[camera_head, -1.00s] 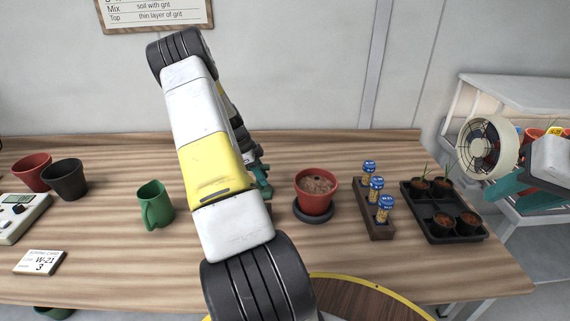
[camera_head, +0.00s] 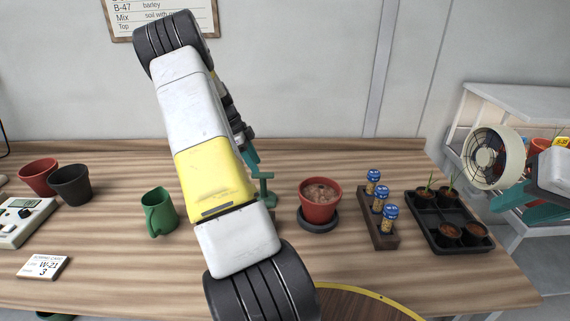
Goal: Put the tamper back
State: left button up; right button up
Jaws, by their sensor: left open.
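The tamper (camera_head: 264,187), a small green tool with a flat top and a thin stem, stands upright on the table just left of the terracotta pot. Its lower part is partly hidden by my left arm. My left gripper (camera_head: 249,154) is open, with a teal finger showing just behind and above the tamper; most of it is hidden behind the arm. It appears apart from the tamper. My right gripper (camera_head: 525,211) shows only in part at the right edge, with teal finger parts, away from the table items.
The terracotta pot (camera_head: 320,209) with soil stands on a dark saucer (camera_head: 318,225). A vial rack (camera_head: 380,238), a seedling tray (camera_head: 478,247) and a fan (camera_head: 487,158) are at right. A green jug (camera_head: 160,212), pots (camera_head: 72,186), scale (camera_head: 25,226) and card (camera_head: 43,267) are at left.

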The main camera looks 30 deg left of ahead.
pick_arm(q)
jog(key=shift+v, duration=0.85)
jog(key=s+d+r+n+y, duration=0.1)
jog(key=s+d+r+n, duration=0.1)
jog(key=d+r, duration=0.8)
jog(key=s+d+r+n+y, duration=0.2)
jog(key=d+r+n, duration=0.1)
jog(key=d+r, duration=0.65)
jog(key=s+d+r+n+t+h, duration=0.1)
jog(key=s+d+n+t, duration=0.3)
jog(key=s+d, duration=1.1)
jog(key=s+r+n, duration=0.1)
jog(key=n, duration=0.1)
jog(key=shift+s+d+r+n, duration=0.2)
jog(key=shift+s+d+n, duration=0.1)
jog(key=shift+d, duration=0.05)
jog(key=shift+a, duration=0.1)
